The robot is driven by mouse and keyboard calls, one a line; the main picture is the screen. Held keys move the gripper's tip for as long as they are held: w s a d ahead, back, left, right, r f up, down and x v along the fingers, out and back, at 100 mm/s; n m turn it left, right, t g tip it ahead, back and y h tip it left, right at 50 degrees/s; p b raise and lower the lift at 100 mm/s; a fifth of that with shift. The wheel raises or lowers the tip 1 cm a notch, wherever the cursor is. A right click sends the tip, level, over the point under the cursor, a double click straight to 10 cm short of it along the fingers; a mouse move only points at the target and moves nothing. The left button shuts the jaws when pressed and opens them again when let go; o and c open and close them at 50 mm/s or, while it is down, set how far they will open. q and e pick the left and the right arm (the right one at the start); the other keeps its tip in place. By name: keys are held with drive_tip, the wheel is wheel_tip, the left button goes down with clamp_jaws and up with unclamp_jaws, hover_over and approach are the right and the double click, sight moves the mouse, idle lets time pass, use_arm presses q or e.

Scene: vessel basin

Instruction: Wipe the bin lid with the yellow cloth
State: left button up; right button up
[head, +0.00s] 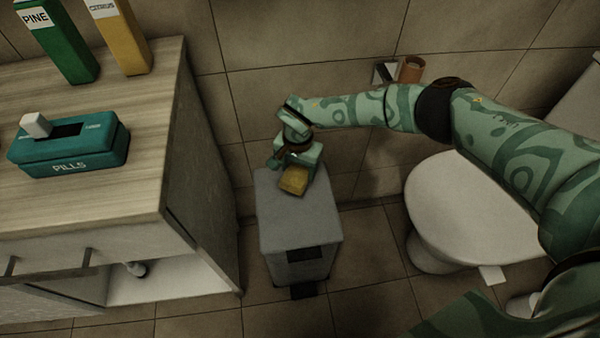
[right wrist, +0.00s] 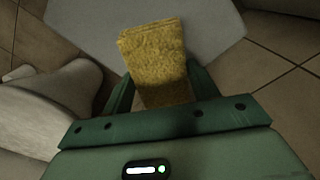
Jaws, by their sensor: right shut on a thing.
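The yellow cloth (head: 294,181) is a small folded piece held by my right gripper (head: 291,168) over the bin lid. In the right wrist view the cloth (right wrist: 155,60) sticks out between the two green fingers of my right gripper (right wrist: 158,88), which is shut on it. The grey bin lid (head: 300,215) tops a boxy bin standing on the floor between the cabinet and the toilet. The lid (right wrist: 205,30) also shows behind the cloth in the right wrist view. I cannot tell whether the cloth touches the lid. My left gripper is not in view.
A wooden-topped cabinet (head: 130,190) stands left of the bin, bearing a teal pills box (head: 70,147), a green pine box (head: 58,45) and a yellow citrus box (head: 122,40). A white toilet (head: 465,210) stands to the right. The tiled wall is close behind the bin.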

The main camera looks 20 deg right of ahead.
drive_tip(key=shift+r, duration=0.1)
drive_tip(key=shift+r+p, duration=0.8)
drive_tip(key=shift+r, duration=0.85)
drive_tip(key=shift+f, duration=0.1)
